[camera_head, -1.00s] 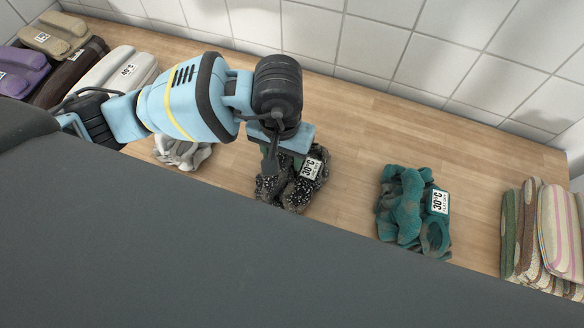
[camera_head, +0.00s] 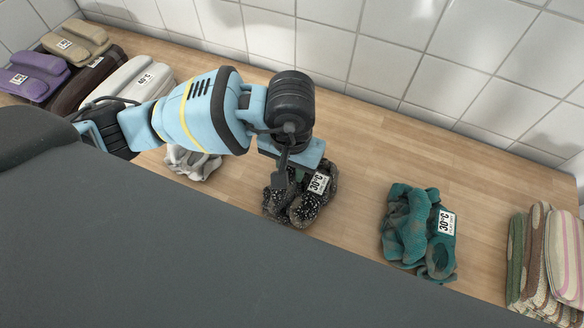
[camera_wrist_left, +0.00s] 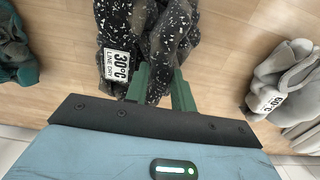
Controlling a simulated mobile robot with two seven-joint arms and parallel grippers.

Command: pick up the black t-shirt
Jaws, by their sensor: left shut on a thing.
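The black t-shirt (camera_head: 300,208) is a crumpled dark garment with white specks and a white "30°C" label. It lies on the wooden counter (camera_head: 350,140) in the middle of the head view. My left gripper (camera_head: 285,185) reaches down onto it from above. In the left wrist view the green fingers (camera_wrist_left: 160,88) are shut on a fold of the black t-shirt (camera_wrist_left: 150,30), next to its "30°C LINE DRY" label. It appears still at counter level. My right gripper is not in view.
A teal crumpled garment (camera_head: 412,225) lies to the right, a white-grey one (camera_head: 190,162) to the left. Folded striped towels (camera_head: 545,255) stand at the far right; purple, tan, brown and white folded stacks (camera_head: 125,85) at the left. A tiled wall (camera_head: 400,50) runs behind.

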